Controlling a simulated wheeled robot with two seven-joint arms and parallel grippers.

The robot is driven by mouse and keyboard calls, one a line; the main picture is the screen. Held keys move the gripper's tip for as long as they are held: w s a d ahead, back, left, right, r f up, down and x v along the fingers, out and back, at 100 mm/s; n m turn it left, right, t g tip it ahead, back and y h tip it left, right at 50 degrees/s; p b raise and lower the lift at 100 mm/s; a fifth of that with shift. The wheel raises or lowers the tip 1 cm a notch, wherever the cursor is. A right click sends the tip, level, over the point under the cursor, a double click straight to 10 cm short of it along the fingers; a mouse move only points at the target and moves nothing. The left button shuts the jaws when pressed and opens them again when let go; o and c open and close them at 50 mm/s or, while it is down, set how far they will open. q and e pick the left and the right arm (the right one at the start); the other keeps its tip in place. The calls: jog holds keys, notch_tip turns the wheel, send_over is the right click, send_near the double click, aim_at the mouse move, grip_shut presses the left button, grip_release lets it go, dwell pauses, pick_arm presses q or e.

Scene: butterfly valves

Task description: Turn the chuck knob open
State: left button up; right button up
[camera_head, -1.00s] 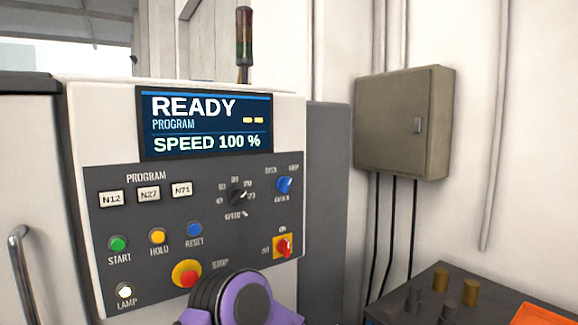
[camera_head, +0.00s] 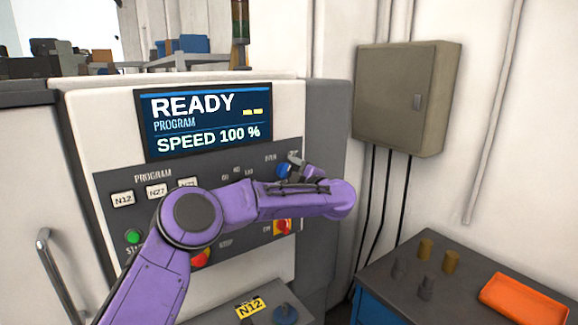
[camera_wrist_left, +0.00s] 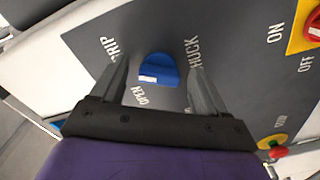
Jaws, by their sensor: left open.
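The chuck knob (camera_head: 284,170) is the blue knob on the upper right of the dark control panel, partly covered by my gripper. In the left wrist view the blue knob (camera_wrist_left: 160,66) sits between the words GRIP, OPEN and CHUCK; its white mark is on its lower-left side, towards OPEN. My left gripper (camera_head: 289,173) is open at the panel. In the left wrist view its two fingers (camera_wrist_left: 157,74) stand on either side of the knob, with gaps to it. I cannot tell whether the tips touch the panel. My right gripper is not in view.
The red switch on a yellow plate (camera_head: 283,227) and the red stop button (camera_head: 201,257) are close below my left arm. The display (camera_head: 205,120) reads READY. A dark table (camera_head: 420,300) with an orange tray (camera_head: 523,300) is at right. A grey wall box (camera_head: 405,98) hangs behind.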

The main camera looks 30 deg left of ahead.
pick_arm(q)
jog(key=shift+w+a, duration=0.1)
jog(key=shift+a, duration=0.1)
jog(key=shift+w+d, duration=0.1)
jog(key=c, duration=1.1)
jog(key=shift+o, duration=0.2)
jog(key=shift+n+b, duration=5.9)
jog(key=shift+b, duration=1.35)
